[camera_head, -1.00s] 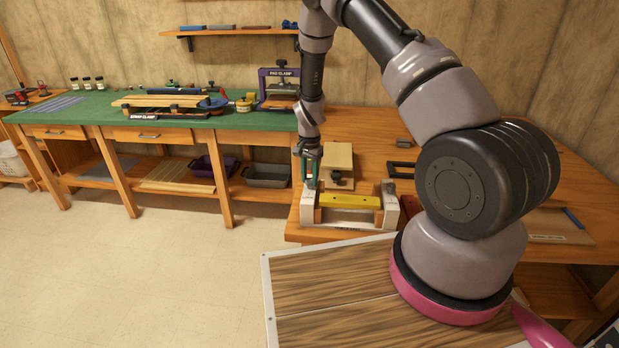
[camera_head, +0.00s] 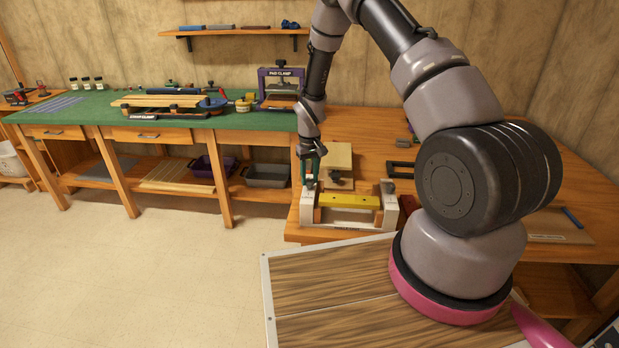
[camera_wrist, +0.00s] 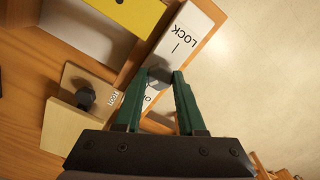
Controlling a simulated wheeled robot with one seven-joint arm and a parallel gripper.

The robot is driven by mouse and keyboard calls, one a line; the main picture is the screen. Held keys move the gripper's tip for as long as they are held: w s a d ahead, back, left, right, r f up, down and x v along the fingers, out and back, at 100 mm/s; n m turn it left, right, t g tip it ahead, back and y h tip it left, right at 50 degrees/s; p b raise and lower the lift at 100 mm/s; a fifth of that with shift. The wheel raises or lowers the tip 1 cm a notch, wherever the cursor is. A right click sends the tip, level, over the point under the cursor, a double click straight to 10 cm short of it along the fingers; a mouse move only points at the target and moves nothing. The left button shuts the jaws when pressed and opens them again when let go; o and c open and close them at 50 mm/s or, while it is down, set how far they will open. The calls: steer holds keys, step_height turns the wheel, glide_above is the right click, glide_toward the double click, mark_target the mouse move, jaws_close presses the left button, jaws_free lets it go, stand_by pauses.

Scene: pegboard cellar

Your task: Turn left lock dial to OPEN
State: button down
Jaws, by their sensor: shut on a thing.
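The left lock dial (camera_wrist: 158,77) is a small dark grey knob on the white left end block (camera_wrist: 186,32) of a fixture. The block carries the word LOCK and a line mark in the wrist view, with other lettering partly hidden by the fingers. My gripper (camera_wrist: 160,80) has green fingers shut on the dial from either side. In the head view my gripper (camera_head: 309,182) reaches down onto the left end block (camera_head: 307,212). The dial itself is too small and covered to make out there. A yellow bar (camera_head: 348,201) spans the fixture between its two end blocks.
The right end block (camera_head: 390,210) has its own dark knob. A wooden board with a dark knob (camera_wrist: 86,96) lies beside the fixture. A black frame (camera_head: 402,169) is behind. A green bench (camera_head: 230,119) with clamps is to the left; floor in front is clear.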

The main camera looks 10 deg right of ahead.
mark_target(310, 180)
steer(key=n, duration=0.6)
steer(key=shift+w, duration=0.1)
stand_by(0.5)
steer(key=c, duration=0.5)
jaws_free()
step_height(310, 180, up, 11)
steer(key=shift+f, duration=0.1)
